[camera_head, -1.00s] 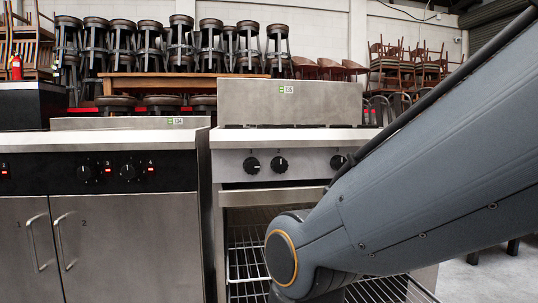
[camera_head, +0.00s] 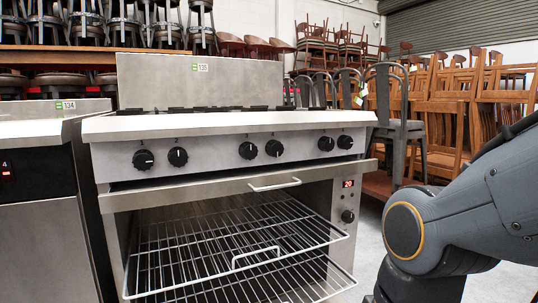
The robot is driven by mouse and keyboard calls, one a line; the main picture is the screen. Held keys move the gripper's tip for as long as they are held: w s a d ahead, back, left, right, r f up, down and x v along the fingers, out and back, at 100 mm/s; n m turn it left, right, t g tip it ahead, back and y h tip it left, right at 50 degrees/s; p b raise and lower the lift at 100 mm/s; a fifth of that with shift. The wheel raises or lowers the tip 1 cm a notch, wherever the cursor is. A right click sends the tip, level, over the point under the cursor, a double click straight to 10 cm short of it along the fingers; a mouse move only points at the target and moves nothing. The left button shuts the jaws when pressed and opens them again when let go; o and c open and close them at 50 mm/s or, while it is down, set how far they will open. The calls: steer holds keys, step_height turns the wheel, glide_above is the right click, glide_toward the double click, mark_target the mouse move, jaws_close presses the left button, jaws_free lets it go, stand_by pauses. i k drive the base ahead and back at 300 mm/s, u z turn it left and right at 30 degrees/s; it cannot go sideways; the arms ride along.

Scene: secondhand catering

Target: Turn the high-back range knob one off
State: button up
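The high-back range (camera_head: 210,80) is a steel range with tall back panel tagged 135, standing in the middle of the view. Its front panel carries a row of several round black knobs. Knob one, taken as the leftmost (camera_head: 143,159), is unobstructed; it has a pale mark, and its exact angle is hard to read. The knob beside it (camera_head: 178,157) has its mark close to upright. My arm is at the lower right, away from the knobs. My gripper is out of the picture.
Below the knobs, the oven cavity shows wire racks (camera_head: 240,240) and a bar handle (camera_head: 275,185) on the strip above. A red display reading 20 (camera_head: 348,184) sits at right, over another knob (camera_head: 347,216). Unit 134 (camera_head: 40,200) stands close at left. Chairs (camera_head: 450,110) are stacked behind right.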

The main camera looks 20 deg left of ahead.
mark_target(143, 160)
steer(key=z, duration=0.15)
steer(key=k, duration=0.5)
steer(key=u, duration=1.25)
steer(key=i, duration=0.5)
